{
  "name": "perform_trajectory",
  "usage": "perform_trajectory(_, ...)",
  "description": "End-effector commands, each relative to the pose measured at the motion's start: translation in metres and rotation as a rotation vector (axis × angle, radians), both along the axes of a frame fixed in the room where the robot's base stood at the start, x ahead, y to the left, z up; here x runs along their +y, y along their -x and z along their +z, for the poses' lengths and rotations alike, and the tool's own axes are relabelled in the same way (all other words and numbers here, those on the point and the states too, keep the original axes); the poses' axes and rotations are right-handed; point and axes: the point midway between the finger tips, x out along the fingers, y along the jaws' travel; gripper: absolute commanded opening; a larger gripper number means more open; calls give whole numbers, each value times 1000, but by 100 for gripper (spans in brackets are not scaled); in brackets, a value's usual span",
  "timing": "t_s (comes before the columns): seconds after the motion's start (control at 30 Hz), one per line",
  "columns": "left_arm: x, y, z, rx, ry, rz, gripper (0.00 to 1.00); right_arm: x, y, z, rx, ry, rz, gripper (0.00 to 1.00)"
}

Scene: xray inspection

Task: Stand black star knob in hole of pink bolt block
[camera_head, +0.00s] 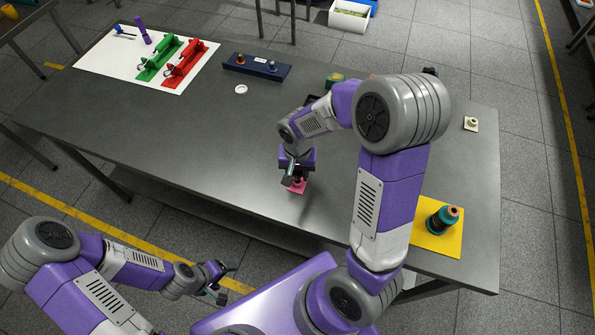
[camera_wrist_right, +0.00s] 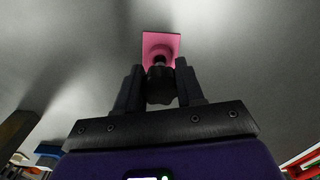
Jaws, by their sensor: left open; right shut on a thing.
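The pink bolt block (camera_head: 297,187) sits on the grey table near its front edge, below my right gripper (camera_head: 290,177). The right wrist view also shows the pink block (camera_wrist_right: 161,42) just beyond the fingertips. My right gripper is shut on the black star knob (camera_wrist_right: 160,86), which is between its two fingers. The knob's far end overlaps the block in that view. I cannot tell whether it is in the hole or only in front of it. My left gripper (camera_head: 222,283) is open and empty, off the table at the lower left.
A white mat (camera_head: 100,62) holds a green fixture (camera_head: 160,58) and a red fixture (camera_head: 186,64). A dark blue block (camera_head: 257,67) and a white ring (camera_head: 241,89) lie at the back. The table left of the pink block is clear.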

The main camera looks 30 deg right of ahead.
Motion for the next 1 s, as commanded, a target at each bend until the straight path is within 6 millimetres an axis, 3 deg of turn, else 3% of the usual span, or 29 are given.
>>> perform_trajectory(0.8,0,0,-18,0,0,0,78,0,0,-21,0,0,0,2)
perform_trajectory(0.83,0,0,-17,0,0,0,78,0,0,-20,0,0,0,42)
perform_trajectory(1.0,0,0,-17,0,0,0,78,0,0,-20,0,0,0,67)
